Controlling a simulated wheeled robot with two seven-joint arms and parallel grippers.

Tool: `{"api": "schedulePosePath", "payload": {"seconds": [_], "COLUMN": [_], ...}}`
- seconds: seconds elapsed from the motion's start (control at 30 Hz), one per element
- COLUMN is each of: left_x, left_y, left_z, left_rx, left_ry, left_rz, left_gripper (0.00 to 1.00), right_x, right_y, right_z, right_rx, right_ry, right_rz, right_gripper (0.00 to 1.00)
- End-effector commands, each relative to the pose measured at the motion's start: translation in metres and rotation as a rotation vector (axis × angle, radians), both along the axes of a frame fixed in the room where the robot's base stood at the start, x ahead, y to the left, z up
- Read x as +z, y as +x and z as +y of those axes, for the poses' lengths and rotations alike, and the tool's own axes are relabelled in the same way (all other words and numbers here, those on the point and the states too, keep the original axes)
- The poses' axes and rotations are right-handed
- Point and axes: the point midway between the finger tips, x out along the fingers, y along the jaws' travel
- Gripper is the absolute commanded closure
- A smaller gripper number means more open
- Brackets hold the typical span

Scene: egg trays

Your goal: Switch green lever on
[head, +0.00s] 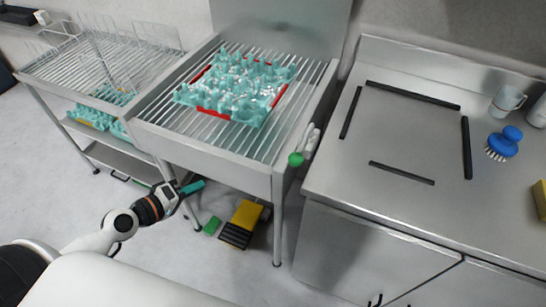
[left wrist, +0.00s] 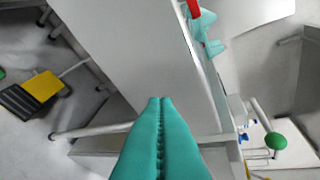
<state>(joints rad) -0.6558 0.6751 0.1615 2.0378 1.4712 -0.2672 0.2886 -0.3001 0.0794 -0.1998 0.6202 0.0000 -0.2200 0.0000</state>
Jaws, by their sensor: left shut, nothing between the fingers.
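The green lever's round knob (head: 296,159) is at the front right corner of the metal rack table, beside a white bracket. The knob also shows in the left wrist view (left wrist: 277,140) at the lower right, on a pale rod. My left gripper (head: 200,185) is left of the knob and apart from it, near the table's front side. Its teal fingers (left wrist: 160,102) are closed together with nothing between them. My right gripper is in neither view.
A teal egg tray (head: 236,86) with a red frame lies on the rack table (head: 205,137). A yellow and black pedal (head: 242,224) is on the floor below. A steel counter (head: 460,207) stands right of the knob, with a narrow gap between.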

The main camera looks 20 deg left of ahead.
Motion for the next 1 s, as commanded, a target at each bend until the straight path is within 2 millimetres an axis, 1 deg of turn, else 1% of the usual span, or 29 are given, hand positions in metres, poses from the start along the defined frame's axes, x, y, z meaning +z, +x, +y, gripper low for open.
{"api": "schedulePosePath", "payload": {"seconds": [0.03,0.1,0.2,0.3,0.4,0.47,0.8,1.0], "left_x": [0.029,0.064,0.101,0.124,0.135,0.138,0.139,0.141], "left_y": [0.000,-0.003,-0.010,-0.017,-0.021,-0.022,-0.021,-0.012], "left_z": [-0.016,-0.036,-0.060,-0.077,-0.085,-0.087,-0.087,-0.094], "left_rx": [-0.038,-0.083,-0.141,-0.184,-0.204,-0.210,-0.209,-0.210], "left_ry": [-0.057,-0.137,-0.229,-0.291,-0.323,-0.331,-0.331,-0.331], "left_rz": [-0.025,-0.050,-0.067,-0.070,-0.071,-0.072,-0.072,-0.075], "left_gripper": [1.00,1.00,1.00,1.00,1.00,1.00,1.00,1.00], "right_x": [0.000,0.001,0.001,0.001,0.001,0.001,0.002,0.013], "right_y": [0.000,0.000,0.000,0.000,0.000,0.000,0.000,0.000], "right_z": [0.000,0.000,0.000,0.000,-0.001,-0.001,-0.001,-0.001], "right_rx": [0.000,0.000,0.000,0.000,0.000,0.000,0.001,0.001], "right_ry": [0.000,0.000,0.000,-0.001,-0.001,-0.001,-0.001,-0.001], "right_rz": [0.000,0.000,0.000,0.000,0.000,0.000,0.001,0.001], "right_gripper": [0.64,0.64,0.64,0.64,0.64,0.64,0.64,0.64]}}
